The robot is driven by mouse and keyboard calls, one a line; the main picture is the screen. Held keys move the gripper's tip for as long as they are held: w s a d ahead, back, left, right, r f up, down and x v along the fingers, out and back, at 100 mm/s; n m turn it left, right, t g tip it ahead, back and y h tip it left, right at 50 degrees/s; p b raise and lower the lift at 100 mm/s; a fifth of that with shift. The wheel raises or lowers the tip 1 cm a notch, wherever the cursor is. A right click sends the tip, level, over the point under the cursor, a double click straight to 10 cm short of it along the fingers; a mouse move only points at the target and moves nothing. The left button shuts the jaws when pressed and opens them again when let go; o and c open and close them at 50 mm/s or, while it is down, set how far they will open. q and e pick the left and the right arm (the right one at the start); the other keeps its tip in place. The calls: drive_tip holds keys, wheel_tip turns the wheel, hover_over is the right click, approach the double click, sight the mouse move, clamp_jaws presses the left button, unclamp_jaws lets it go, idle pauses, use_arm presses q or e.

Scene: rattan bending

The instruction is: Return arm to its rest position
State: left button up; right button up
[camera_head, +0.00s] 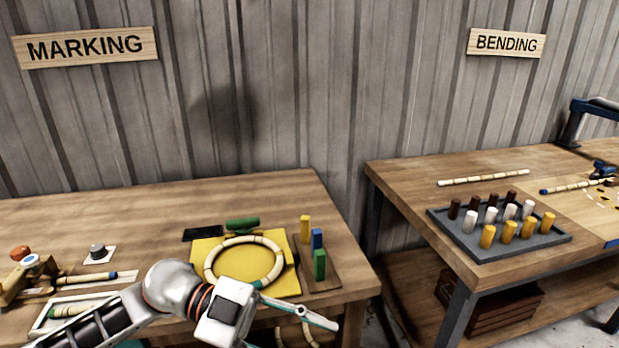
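My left arm comes in from the lower left, and its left gripper (292,328) is over the front edge of the marking table (130,215). One finger reaches out to the right. The other is mostly cut off by the bottom edge, with a gap between them, so the gripper looks open. I see nothing held in it. A pale rattan ring (274,250) with dark marks lies on a yellow board (205,251) just behind the gripper. My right gripper is not in view.
Green, blue and yellow blocks (320,264) stand right of the ring. A black flat item (202,234) and a green piece (242,223) lie behind it. A gap separates this table from the bending table (400,177), which holds a tray of pegs (552,240) and rattan sticks (484,177).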

use_arm(q)
drive_tip(key=w+a+n+t+h, duration=0.1)
drive_tip(key=w+n+t+h, duration=0.5)
drive_tip(key=n+t, duration=0.6)
drive_tip(key=w+a+f+n+t+y, duration=0.2)
drive_tip(key=a+f+n+t+y, duration=0.25)
drive_tip(key=f+y, duration=0.3)
drive_tip(key=w+a+f+n+t+y, duration=0.1)
drive_tip(key=a+f+n+t+y, duration=0.4)
drive_tip(key=f, duration=0.4)
drive_tip(key=s+a+f+g+y, duration=0.3)
drive_tip(key=s+a+f, duration=0.2)
drive_tip(key=s+f, duration=0.2)
drive_tip(key=s+a+f+n+g+y, duration=0.1)
drive_tip(key=s+a+f+g+y, duration=0.2)
drive_tip(key=f, duration=0.9)
drive_tip(key=s+a, duration=0.2)
drive_tip(key=s, duration=0.1)
drive_tip(key=shift+s+a+f, duration=0.15)
drive_tip(key=shift+s+f, duration=0.05)
drive_tip(key=shift+s, duration=0.15)
drive_tip(key=shift+g+y, duration=0.25)
